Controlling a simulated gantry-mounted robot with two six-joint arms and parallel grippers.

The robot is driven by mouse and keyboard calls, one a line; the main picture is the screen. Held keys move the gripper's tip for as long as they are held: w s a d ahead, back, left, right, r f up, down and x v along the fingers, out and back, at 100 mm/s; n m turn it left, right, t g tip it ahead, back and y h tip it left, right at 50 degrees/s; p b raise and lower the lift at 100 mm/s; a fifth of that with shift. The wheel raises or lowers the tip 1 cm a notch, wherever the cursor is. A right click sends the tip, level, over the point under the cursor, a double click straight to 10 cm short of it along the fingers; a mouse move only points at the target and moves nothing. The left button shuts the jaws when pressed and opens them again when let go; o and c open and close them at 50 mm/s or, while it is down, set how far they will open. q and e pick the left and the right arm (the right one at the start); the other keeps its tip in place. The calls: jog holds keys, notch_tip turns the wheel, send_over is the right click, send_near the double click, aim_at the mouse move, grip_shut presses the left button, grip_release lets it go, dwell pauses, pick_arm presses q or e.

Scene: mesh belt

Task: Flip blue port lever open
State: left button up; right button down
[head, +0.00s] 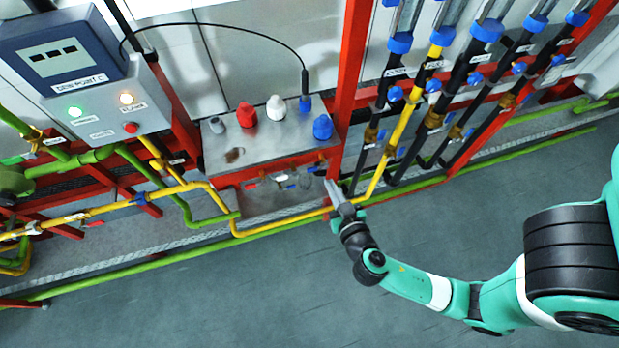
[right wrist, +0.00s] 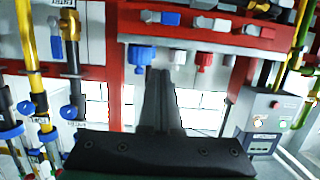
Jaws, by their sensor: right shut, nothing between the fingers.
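The blue port lever (head: 314,170) is at the right end of the lever row on the front of a metal port box (head: 262,150). In the right wrist view, which looks upside down, the blue lever (right wrist: 170,18) is near the top, left of the white and red ones. My right gripper (head: 332,186) is just in front of and right of the blue lever, apart from it as far as I can tell. Its fingers (right wrist: 160,72) are together with nothing between them. My left gripper is in neither view.
A blue cap (head: 323,127), a white cap (head: 276,108) and a red cap (head: 246,115) stand on the box. A red post (head: 352,60) and a yellow pipe (head: 285,221) run close to the gripper. A control panel (head: 85,75) is at left. The floor in front is clear.

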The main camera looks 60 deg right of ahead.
jog(key=b, duration=0.3)
send_over(318, 170)
jog(key=s+a, duration=0.1)
jog(key=a, duration=0.1)
notch_tip(318, 170, down, 2)
jog(key=shift+w+f+b, duration=0.1)
jog(key=shift+f+b, duration=0.55)
jog(key=shift+f, duration=1.45)
